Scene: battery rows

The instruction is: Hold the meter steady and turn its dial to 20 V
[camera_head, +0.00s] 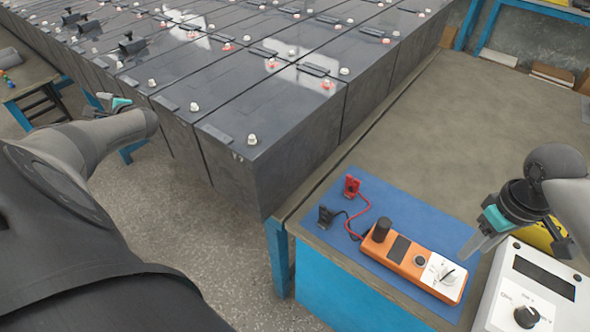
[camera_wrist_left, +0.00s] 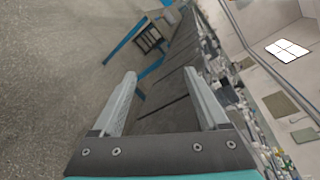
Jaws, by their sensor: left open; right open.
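The orange meter (camera_head: 410,264) lies on a blue mat (camera_head: 400,210) on the table at the right. It has a dark screen, a black post at its far-left end and a white dial face with a pointer (camera_head: 447,275) at its near-right end. The dial markings are too small to read. My right gripper (camera_head: 474,246) is open and empty, just right of the meter and above the mat. My left gripper (camera_head: 108,98) is out over the floor beside the batteries, far from the meter. In the left wrist view its fingers (camera_wrist_left: 165,92) are apart with nothing between them.
Red (camera_head: 352,186) and black (camera_head: 326,215) lead clips lie at the mat's left end. A white instrument (camera_head: 543,290) with a screen and black knob stands right of the meter. Rows of large black batteries (camera_head: 250,100) fill the back left. The table behind the mat is clear.

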